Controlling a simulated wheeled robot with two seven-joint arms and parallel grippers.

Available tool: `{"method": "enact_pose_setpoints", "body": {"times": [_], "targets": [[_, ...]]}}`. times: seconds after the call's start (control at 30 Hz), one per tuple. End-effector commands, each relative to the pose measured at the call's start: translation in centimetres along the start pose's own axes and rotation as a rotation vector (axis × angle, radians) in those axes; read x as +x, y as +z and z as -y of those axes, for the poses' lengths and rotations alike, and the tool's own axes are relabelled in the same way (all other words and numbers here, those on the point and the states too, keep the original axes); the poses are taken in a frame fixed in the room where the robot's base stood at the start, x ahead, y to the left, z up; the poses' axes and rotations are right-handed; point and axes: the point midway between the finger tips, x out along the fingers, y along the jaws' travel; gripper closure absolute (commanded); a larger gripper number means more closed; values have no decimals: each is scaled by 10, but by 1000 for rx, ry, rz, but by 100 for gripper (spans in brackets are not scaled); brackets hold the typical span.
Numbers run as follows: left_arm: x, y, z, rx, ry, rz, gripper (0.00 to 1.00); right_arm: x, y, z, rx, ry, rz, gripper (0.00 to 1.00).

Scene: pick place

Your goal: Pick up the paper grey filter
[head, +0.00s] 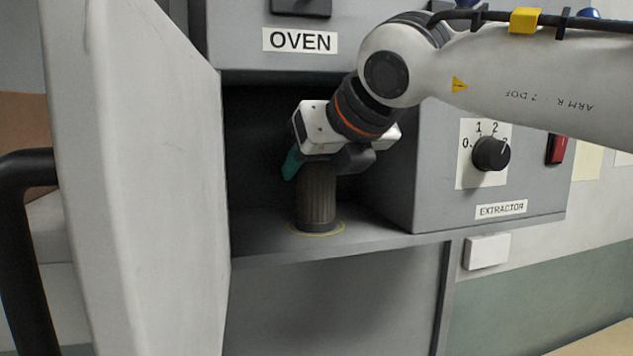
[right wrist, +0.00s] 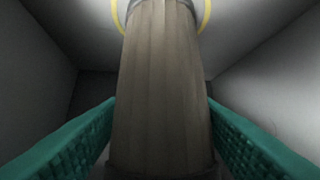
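The filter (head: 318,205) is a dark grey-brown ribbed cylinder. In the head view it stands upright on the shelf inside the grey cabinet, with a yellow ring around its base. It also fills the middle of the right wrist view (right wrist: 160,85). My right gripper (head: 306,172) is at the filter's upper end, tilted down. Its teal fingers lie on either side of the filter in the right wrist view (right wrist: 160,110), with narrow gaps beside its near end, so it looks open around it. My left gripper is not in view.
The shelf (head: 270,248) has walls close around the filter. The extractor box (head: 500,165) with a knob stands at the right, and the oven panel (head: 350,55) is above. An open grey door (head: 140,180) with a black handle is at the left.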

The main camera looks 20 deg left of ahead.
Motion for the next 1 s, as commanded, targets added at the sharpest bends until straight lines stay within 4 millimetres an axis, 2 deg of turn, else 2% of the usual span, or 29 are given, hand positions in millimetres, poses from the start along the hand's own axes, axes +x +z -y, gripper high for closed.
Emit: {"method": "enact_pose_setpoints", "body": {"times": [0.03,0.17,0.2,0.47,0.67,1.0], "targets": [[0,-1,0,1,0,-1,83,0,0,0,0,0,0,54],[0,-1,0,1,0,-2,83,0,0,0,0,0,0,76],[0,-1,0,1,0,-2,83,0,0,0,0,0,-1,77],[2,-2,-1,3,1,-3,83,0,0,0,0,0,-1,77],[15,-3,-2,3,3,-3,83,-2,-3,1,0,-1,-2,77],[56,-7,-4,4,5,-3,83,-56,37,0,-1,-1,-5,77]]}}
